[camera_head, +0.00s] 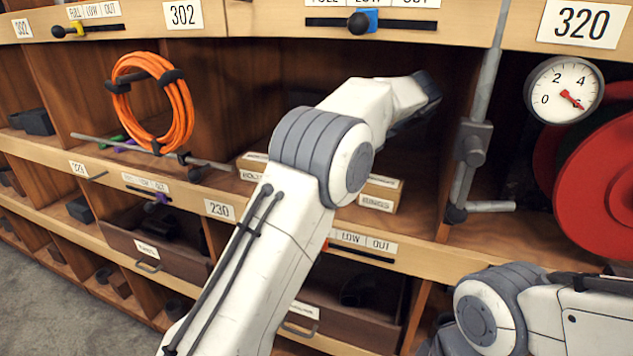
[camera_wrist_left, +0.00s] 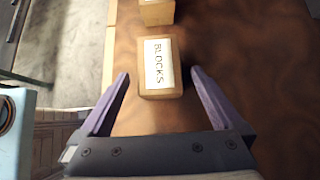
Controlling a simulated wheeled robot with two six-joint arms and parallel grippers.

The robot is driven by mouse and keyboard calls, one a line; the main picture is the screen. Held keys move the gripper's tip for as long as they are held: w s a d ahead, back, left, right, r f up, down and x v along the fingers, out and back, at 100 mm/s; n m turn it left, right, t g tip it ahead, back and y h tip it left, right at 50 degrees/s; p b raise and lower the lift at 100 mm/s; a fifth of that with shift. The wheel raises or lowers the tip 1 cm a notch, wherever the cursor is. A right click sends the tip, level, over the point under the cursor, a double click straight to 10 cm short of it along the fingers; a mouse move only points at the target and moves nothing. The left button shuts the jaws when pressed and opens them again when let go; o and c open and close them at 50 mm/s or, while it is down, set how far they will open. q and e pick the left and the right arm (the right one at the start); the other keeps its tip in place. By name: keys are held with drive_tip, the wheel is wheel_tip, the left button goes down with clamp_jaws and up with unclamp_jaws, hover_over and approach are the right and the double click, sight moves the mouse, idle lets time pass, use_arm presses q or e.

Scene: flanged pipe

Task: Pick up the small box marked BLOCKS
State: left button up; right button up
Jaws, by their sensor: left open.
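The small tan box marked BLOCKS (camera_wrist_left: 160,88) lies on the brown wooden shelf in the left wrist view, its white label facing the camera. My left gripper (camera_wrist_left: 159,74) is open, with one purple finger on each side of the box's near part. Gaps show between the fingers and the box sides in this view; I cannot tell how far the tips are from it in depth. In the head view my left arm reaches into the middle compartment and hides the BLOCKS box. My right gripper is outside the view; only part of the right arm shows at the lower right.
Another tan box (camera_wrist_left: 157,12) is beyond BLOCKS. In the head view, labelled boxes (camera_head: 378,205) and (camera_head: 250,174) flank my left arm. An orange hose coil (camera_head: 183,110) hangs left; a grey pipe (camera_head: 473,140) and red reel (camera_head: 600,180) stand right.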

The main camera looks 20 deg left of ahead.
use_arm(q)
drive_tip(key=shift+x, duration=2.75)
clamp_jaws()
drive_tip(key=shift+r, duration=0.1)
